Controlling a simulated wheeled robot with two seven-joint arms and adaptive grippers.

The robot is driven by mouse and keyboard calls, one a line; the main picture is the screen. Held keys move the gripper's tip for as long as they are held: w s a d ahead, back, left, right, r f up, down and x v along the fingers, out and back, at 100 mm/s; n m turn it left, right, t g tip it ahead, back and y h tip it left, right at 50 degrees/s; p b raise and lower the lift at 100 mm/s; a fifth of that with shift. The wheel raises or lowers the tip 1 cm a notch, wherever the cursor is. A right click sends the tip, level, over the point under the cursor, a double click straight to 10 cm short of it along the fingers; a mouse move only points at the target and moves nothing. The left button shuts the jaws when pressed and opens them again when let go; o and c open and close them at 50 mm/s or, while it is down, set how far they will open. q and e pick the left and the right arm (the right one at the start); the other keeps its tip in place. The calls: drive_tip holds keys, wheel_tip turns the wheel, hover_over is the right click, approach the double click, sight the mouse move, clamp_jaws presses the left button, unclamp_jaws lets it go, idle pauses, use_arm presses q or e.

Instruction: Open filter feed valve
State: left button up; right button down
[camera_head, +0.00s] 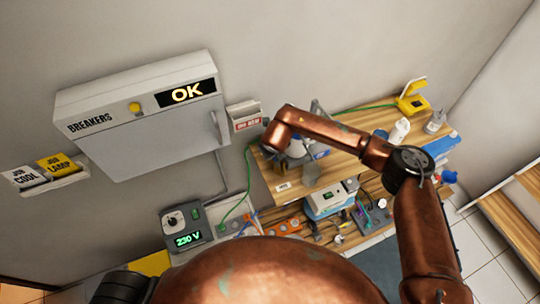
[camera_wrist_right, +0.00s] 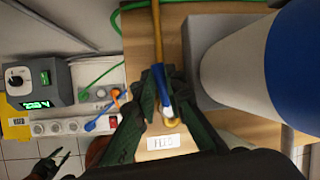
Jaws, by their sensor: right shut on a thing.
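The feed valve has a blue lever (camera_wrist_right: 158,76) on a brass-coloured pipe, seen in the right wrist view. A white FEED label (camera_wrist_right: 164,142) lies just below it. My right gripper (camera_wrist_right: 157,99) has its dark green fingers on both sides of the lever and is shut on it. The lever looks roughly in line with the pipe (camera_wrist_right: 156,25), slightly tilted. In the head view my right arm reaches over the wooden bench and its fingers and the valve are hidden. My left gripper (camera_wrist_right: 50,166) shows at the wrist view's lower left, fingers apart and empty.
A large white and blue cylinder (camera_wrist_right: 240,65) stands close right of the valve. A power strip (camera_wrist_right: 75,125) and a 230 V unit (camera_head: 186,227) are to the left. The breaker box (camera_head: 145,117) hangs on the wall, reading OK. A green hose (camera_head: 362,108) runs along the bench.

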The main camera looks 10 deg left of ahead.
drive_tip(key=shift+w+d+f+m+h+b, duration=0.15)
drive_tip(key=shift+d+m+h+b, duration=0.1)
drive_tip(key=shift+m+h+b, duration=0.5)
drive_tip(key=shift+m+y, duration=0.25)
drive_tip(key=c, duration=2)
unclamp_jaws()
drive_tip(key=shift+o, duration=0.2)
drive_tip(key=v, duration=1.2)
